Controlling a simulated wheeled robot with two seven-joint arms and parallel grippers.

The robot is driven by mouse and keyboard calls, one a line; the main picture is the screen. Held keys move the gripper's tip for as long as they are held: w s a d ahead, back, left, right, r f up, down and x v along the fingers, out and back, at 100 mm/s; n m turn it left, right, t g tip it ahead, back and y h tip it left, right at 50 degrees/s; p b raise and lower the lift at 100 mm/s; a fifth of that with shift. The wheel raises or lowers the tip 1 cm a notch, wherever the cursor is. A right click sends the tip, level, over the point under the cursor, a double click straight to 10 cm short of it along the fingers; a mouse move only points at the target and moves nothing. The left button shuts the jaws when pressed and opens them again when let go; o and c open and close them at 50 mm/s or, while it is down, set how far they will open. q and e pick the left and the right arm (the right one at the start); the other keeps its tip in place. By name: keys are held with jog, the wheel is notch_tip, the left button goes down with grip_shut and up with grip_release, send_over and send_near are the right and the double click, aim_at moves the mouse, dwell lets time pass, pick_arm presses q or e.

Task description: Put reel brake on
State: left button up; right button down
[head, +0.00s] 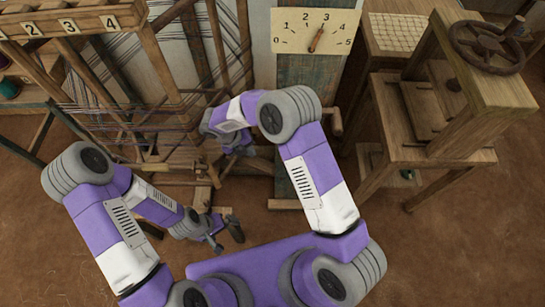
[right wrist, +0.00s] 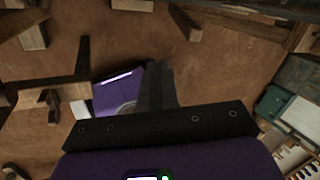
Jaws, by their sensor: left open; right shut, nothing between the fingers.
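I cannot make out for certain which part is the reel brake. The wooden loom frame (head: 155,70) with its threads stands at the left and middle of the head view. My left gripper (head: 225,236) is open and empty, low over the floor in front of the loom. My right gripper (head: 238,150) is above and beyond it, near the loom's front timbers, its tips partly hidden by the arm. In the right wrist view its dark fingers (right wrist: 157,88) are shut together with nothing between them, over brown floor.
A numbered dial (head: 315,31) with a pointer stands at the back. A wooden stand (head: 455,95) with a dark handwheel (head: 487,46) is at the right. Wooden feet and beams (right wrist: 58,103) lie near the right gripper. Brown floor (head: 430,250) is clear at lower right.

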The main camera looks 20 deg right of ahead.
jog(key=shift+f, duration=0.15)
jog(key=d+f+b, duration=0.3)
jog(key=d+f, duration=0.5)
jog(key=shift+s+f, duration=0.2)
